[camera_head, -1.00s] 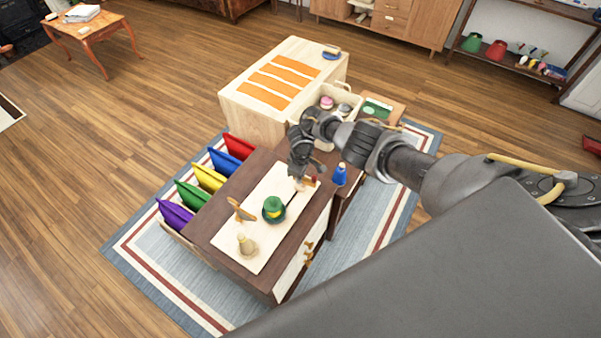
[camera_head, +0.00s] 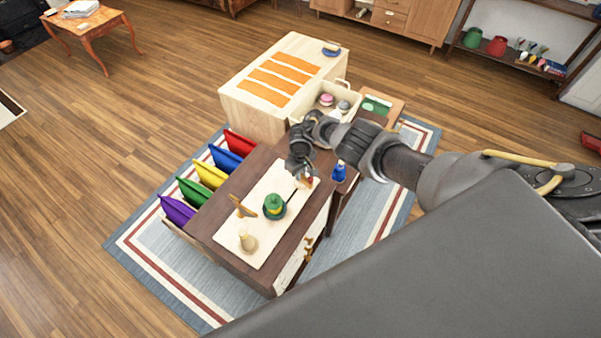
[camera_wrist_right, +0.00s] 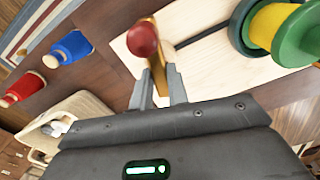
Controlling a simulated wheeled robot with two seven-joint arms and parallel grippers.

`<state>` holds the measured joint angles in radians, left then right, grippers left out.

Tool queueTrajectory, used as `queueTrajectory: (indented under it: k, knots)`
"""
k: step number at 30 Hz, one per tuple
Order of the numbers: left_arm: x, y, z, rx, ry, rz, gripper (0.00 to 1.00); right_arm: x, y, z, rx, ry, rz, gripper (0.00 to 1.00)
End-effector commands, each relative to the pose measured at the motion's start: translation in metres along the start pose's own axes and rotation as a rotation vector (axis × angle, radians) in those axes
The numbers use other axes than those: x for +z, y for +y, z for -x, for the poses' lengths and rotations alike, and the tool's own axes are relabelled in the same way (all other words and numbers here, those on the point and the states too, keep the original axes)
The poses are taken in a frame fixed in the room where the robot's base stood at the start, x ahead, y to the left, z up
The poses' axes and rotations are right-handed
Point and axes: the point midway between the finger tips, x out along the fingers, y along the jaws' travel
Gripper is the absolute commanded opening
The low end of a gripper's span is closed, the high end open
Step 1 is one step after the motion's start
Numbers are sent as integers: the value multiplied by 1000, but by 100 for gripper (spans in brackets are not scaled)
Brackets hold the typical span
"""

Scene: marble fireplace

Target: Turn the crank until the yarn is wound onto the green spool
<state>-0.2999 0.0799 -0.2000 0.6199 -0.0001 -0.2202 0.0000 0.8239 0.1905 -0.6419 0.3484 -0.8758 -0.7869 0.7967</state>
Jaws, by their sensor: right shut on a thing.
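The green spool (camera_head: 274,207) stands on a pale board (camera_head: 262,250) on the dark table, with a yellow band of yarn on it. In the right wrist view the green spool (camera_wrist_right: 296,38) and its yellow band are at the upper right, with a dark rod running from it toward the crank. The wooden crank (camera_wrist_right: 158,72) with a red knob (camera_wrist_right: 143,38) is between the fingers of my right gripper (camera_wrist_right: 159,90), which is shut on it. In the head view my right gripper (camera_head: 302,177) hides most of the crank. My left gripper is not in view.
A blue spool (camera_head: 339,173) stands right of my right gripper; a red spool (camera_wrist_right: 22,88) shows in the wrist view. A wooden peg (camera_head: 247,242) and a wooden piece (camera_head: 243,208) stand on the board.

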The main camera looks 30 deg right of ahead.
Motion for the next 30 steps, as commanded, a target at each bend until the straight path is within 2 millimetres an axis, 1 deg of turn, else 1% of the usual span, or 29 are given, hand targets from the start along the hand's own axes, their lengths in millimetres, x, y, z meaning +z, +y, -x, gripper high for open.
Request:
queueTrajectory:
  k: [5, 6, 11, 18, 22, 25, 28, 30]
  knots:
    - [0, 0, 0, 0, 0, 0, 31, 0, 0, 0, 1, 0, 0, 0]
    - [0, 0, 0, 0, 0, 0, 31, 0, 0, 0, 1, 0, 0, 18]
    - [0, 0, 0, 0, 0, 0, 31, 0, 0, 0, 0, 0, 1, 38]
    - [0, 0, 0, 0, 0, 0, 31, 0, 0, 0, 0, 0, 1, 38]
    - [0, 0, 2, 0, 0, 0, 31, -1, 0, 5, -1, 2, 2, 38]
    - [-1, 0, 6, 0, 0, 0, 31, -1, 0, 16, -2, 4, 2, 38]
    - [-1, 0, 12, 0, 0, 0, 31, -1, 1, 32, 1, 5, 4, 38]
    - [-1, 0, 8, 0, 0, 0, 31, -1, 0, 42, -2, 4, 2, 38]
